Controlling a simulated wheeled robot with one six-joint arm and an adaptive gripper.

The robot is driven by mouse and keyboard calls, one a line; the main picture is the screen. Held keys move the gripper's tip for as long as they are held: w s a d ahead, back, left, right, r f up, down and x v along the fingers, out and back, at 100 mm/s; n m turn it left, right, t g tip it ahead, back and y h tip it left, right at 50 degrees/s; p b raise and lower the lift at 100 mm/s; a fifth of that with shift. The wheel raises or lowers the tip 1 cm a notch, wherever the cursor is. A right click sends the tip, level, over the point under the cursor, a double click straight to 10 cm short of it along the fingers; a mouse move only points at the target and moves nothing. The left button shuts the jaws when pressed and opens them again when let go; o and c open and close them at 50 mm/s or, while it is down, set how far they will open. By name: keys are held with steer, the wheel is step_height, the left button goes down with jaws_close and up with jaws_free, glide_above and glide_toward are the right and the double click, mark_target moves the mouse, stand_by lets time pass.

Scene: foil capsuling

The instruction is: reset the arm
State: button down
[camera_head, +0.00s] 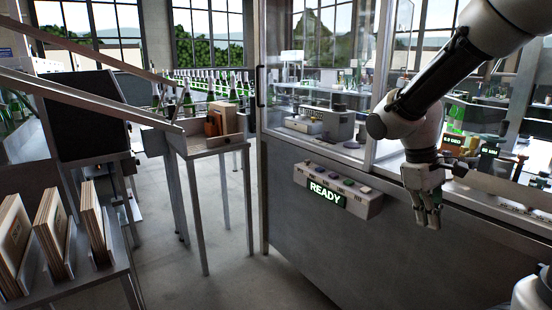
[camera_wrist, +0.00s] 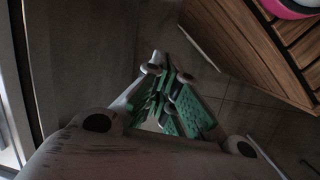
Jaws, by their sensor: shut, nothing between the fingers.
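My gripper (camera_head: 429,216) hangs fingers-down in front of the grey machine cabinet, right of the READY sign. It is shut and empty. In the wrist view my gripper's fingers with green pads (camera_wrist: 172,97) point away over a dark floor, with nothing between them. My arm comes down from the top right of the head view and bends at the elbow.
The grey machine (camera_head: 300,225) with glass panels fills the middle and right. Its button box (camera_head: 370,203) bears a lit READY sign (camera_head: 326,192). A small metal table (camera_head: 207,143) stands left of it. Boards (camera_head: 52,232) lean in a rack at lower left. Open floor (camera_head: 215,280) lies between.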

steer(key=s+d+r+m+t+y, duration=0.1)
steer(key=s+r+m+t+y, duration=0.2)
steer(key=s+r+m+t, duration=0.2)
steer(key=shift+s+d+r+t, duration=0.45)
steer(key=shift+s+r, duration=1.3)
steer(key=shift+s, duration=1.55)
